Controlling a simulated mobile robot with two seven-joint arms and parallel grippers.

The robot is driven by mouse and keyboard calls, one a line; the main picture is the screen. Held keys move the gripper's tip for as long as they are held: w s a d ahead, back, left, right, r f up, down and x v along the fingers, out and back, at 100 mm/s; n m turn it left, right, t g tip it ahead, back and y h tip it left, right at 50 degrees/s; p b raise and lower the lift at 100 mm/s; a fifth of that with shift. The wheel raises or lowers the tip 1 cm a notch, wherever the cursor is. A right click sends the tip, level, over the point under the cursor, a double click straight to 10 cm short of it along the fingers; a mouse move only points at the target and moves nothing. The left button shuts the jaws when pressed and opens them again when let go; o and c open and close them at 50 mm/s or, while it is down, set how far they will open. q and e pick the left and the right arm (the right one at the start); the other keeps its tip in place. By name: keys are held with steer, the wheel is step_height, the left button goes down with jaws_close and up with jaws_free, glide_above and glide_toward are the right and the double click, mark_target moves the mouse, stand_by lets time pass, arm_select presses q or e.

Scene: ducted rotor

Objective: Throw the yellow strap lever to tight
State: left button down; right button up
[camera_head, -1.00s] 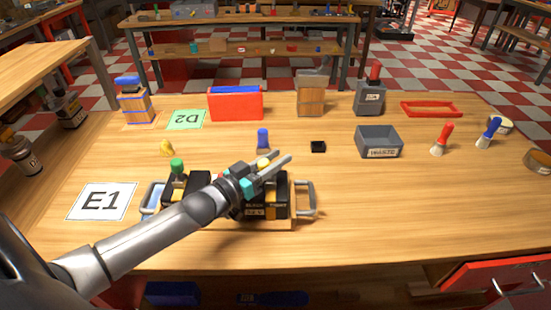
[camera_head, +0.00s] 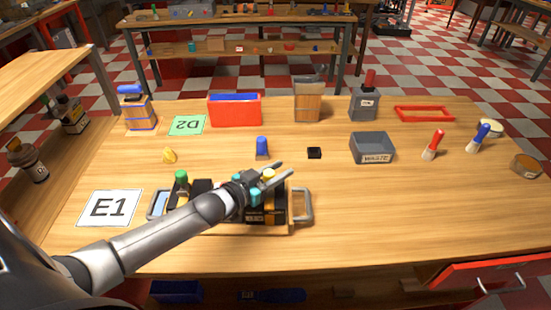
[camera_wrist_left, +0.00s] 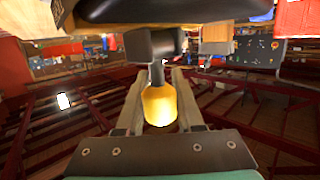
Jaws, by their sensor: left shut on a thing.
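The yellow strap lever knob (camera_head: 268,174) is on the right part of the black strapped unit (camera_head: 205,186) on the workbench. My left gripper (camera_head: 282,171) reaches over the unit from the left and is shut on the knob. In the left wrist view the yellow knob (camera_wrist_left: 160,106) sits between the two fingers, on a dark stem that runs up to a black fitting (camera_wrist_left: 155,46). The lever's base is partly hidden by my wrist in the head view. My right gripper is not in view.
The unit sits on a board with metal handles (camera_head: 303,206) at its ends. A green knob (camera_head: 181,176) stands at its left. The bench's right front is clear.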

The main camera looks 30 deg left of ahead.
arm_select(q)
steer(key=m+g+y+p, duration=0.1)
steer(key=p, duration=0.2)
steer(key=d+m+g+y+p, duration=0.1)
steer(key=p, duration=0.2)
steer(key=shift+w+d+f+g+p, duration=0.2)
steer(key=shift+w+f+g+p, duration=0.2)
steer(key=shift+w+d+f+m+g+y+p, duration=0.1)
steer(key=shift+d+f+m+g+y+p, duration=0.1)
steer(key=shift+f+m+g+y+p, duration=0.65)
steer(key=shift+r+t+h, duration=0.2)
steer(key=shift+t+h, duration=0.05)
steer(key=c, duration=0.5)
jaws_free()
steer(key=shift+c, duration=0.2)
steer(key=d+p+v, duration=0.1)
steer(key=p+v, duration=0.2)
steer(key=v, duration=1.2)
steer(key=shift+a+p, duration=0.4)
steer(key=shift+a, duration=0.05)
